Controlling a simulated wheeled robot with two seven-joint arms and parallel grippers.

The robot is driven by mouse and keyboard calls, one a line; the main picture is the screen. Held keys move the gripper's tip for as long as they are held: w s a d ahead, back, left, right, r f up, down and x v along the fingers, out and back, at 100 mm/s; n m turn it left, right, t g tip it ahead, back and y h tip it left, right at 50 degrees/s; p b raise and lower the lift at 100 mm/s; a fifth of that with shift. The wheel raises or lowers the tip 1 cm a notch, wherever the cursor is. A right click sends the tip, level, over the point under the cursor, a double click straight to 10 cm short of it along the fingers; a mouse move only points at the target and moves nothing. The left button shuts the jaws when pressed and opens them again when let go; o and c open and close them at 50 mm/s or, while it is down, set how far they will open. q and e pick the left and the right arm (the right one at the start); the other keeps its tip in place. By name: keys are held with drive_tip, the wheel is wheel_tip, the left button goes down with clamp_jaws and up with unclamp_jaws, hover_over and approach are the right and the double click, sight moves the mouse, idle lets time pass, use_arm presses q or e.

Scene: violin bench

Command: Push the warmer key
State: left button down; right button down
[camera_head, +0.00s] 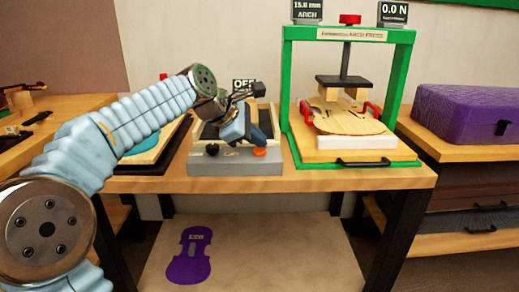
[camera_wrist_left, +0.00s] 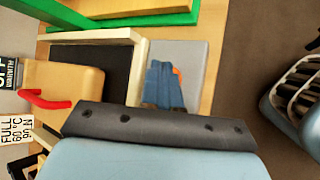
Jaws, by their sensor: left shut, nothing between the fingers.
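The warmer (camera_head: 235,165) is a grey box with a pale wooden surround on the bench. A round orange key (camera_head: 260,152) and a dark grey knob (camera_head: 212,149) are on its front. A sign behind it (camera_head: 243,85) reads OFF. My left gripper (camera_head: 236,132) is shut and empty, over the warmer's front, left of and above the orange key. In the left wrist view, the blue fingers (camera_wrist_left: 165,88) are together, and a sliver of the orange key (camera_wrist_left: 177,71) shows beside them. I cannot tell whether they touch it. My right gripper is out of view.
A green press (camera_head: 287,90) holding a violin body (camera_head: 345,118) stands right of the warmer. A purple case (camera_head: 465,110) lies on the right bench. A wooden tray (camera_head: 150,153) is left of the warmer, partly behind my arm.

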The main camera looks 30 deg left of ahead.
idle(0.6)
use_arm(q)
drive_tip(key=shift+f, duration=0.45)
drive_tip(key=shift+r, duration=0.1)
drive_tip(key=shift+r+p, duration=0.4)
drive_tip(key=shift+p, duration=0.05)
